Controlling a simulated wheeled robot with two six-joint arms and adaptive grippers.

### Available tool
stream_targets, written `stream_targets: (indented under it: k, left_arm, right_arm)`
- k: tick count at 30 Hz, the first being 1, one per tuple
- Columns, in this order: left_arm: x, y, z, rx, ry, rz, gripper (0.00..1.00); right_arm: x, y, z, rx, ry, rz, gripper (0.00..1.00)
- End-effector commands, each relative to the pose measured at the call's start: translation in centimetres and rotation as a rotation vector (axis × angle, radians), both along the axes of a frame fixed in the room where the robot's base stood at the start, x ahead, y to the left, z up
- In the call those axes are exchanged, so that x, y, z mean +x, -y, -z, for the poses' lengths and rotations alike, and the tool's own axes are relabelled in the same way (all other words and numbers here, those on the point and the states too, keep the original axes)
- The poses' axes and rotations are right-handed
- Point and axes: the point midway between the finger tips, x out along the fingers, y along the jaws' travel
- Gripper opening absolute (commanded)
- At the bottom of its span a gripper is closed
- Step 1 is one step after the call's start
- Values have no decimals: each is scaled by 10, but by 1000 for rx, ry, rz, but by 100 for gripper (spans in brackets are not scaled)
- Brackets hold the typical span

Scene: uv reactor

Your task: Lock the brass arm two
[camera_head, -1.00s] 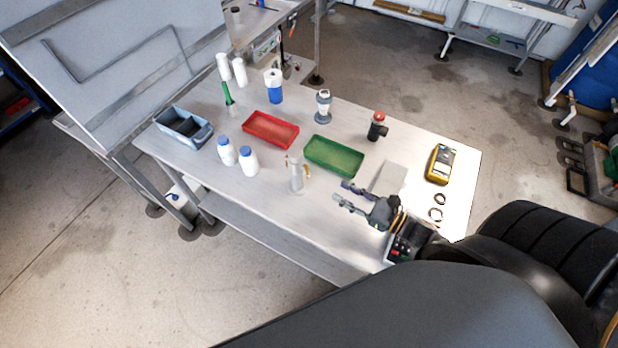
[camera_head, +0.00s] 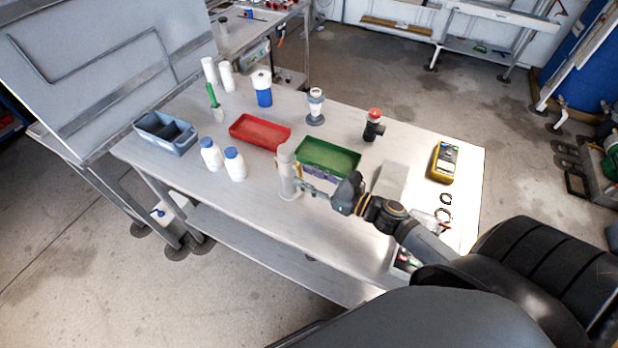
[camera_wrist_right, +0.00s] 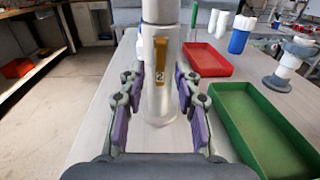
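A pale upright cylinder (camera_head: 287,178) stands on the table, left of the green tray. In the right wrist view the cylinder (camera_wrist_right: 158,105) is straight ahead, and brass arm two (camera_wrist_right: 160,62) stands upright along its near side, with a "2" near its lower end. A bit of brass shows at the cylinder's left side in the head view. My right gripper (camera_head: 312,190) is beside the cylinder. In the wrist view the gripper (camera_wrist_right: 157,115) is open, its purple-padded fingers apart on either side of the cylinder, with nothing visibly clamped. My left gripper is out of view.
A green tray (camera_head: 300,148) is close to the right gripper; a red tray (camera_head: 240,137) lies behind. White bottles (camera_head: 234,165) and a blue-grey bin (camera_head: 140,128) stand left. A red-capped black fitting (camera_head: 373,127) and yellow meter (camera_head: 444,162) are right. The table front is clear.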

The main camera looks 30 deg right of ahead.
Motion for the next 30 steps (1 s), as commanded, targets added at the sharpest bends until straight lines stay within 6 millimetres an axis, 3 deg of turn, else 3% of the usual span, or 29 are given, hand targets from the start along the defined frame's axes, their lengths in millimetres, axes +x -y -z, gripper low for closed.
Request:
stream_targets:
  k: [4,11,17,24,30]
  left_arm:
    - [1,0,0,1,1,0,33]
    - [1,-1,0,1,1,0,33]
    - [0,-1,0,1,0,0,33]
    - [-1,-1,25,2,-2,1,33]
    - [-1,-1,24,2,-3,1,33]
  right_arm:
    - [0,0,0,0,0,0,32]
    - [0,0,0,0,0,0,0]
    - [0,0,1,0,0,0,0]
    - [3,-2,10,57,85,-1,0]
    - [3,-1,5,67,103,1,0]
